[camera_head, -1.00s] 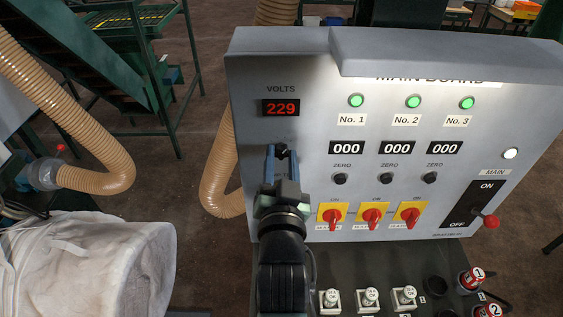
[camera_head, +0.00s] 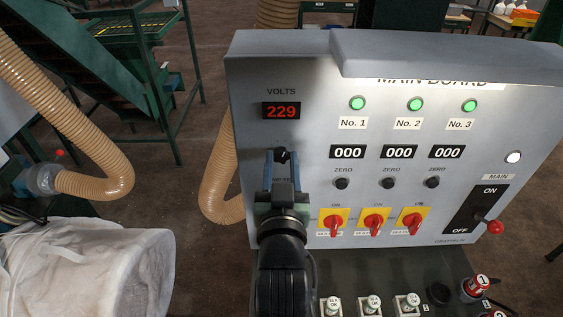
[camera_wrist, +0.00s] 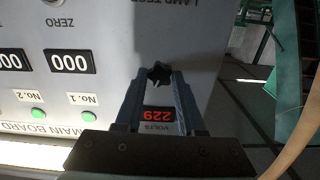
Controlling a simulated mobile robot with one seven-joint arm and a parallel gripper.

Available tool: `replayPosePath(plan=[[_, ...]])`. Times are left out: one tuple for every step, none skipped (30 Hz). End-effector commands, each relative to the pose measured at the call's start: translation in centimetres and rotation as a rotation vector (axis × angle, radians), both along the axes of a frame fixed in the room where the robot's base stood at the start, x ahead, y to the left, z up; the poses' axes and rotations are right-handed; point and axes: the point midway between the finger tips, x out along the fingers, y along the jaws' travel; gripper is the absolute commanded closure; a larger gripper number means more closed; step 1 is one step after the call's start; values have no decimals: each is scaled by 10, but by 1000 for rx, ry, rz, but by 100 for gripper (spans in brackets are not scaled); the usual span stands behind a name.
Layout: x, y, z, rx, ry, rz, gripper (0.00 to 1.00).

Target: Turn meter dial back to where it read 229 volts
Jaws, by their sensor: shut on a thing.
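The grey main board (camera_head: 310,75) carries a volts display (camera_head: 281,111) that reads 229 in red. The black meter dial (camera_head: 281,155) is below the display, between my gripper's fingertips. My gripper (camera_head: 282,158) is shut on the dial, with its fingers reaching up to the board. In the wrist view the board is upside down; the dial (camera_wrist: 158,74) sits between the fingertips and the display (camera_wrist: 158,115) reads 229. The dial's label is mostly hidden by my gripper in the head view.
Three green lamps (camera_head: 415,104), counters reading 000 (camera_head: 398,152) and red-yellow switches (camera_head: 374,221) are to the right. A main lever with a red knob (camera_head: 495,227) is at far right. A tan hose (camera_head: 218,185) and white bag (camera_head: 90,265) are to the left.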

Motion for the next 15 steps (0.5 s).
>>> replayPosePath(plan=[[0, 0, 0, 1, 2, 0, 100], [0, 0, 0, 1, 2, 0, 58], [0, 0, 0, 1, 2, 0, 51], [0, 0, 0, 1, 2, 0, 45], [0, 0, 0, 1, 1, 0, 40], [0, 0, 0, 1, 1, 0, 33], [0, 0, 0, 1, 1, 0, 31], [0, 0, 0, 1, 1, 0, 31], [0, 0, 0, 1, 1, 0, 31], [0, 0, 0, 1, 1, 0, 31], [0, 0, 0, 1, 1, 0, 31], [0, 0, 0, 1, 1, 0, 31], [0, 0, 0, 1, 0, 0, 31], [0, 0, 0, 1, 0, 0, 31], [-1, 0, 0, 1, 0, 0, 31]])
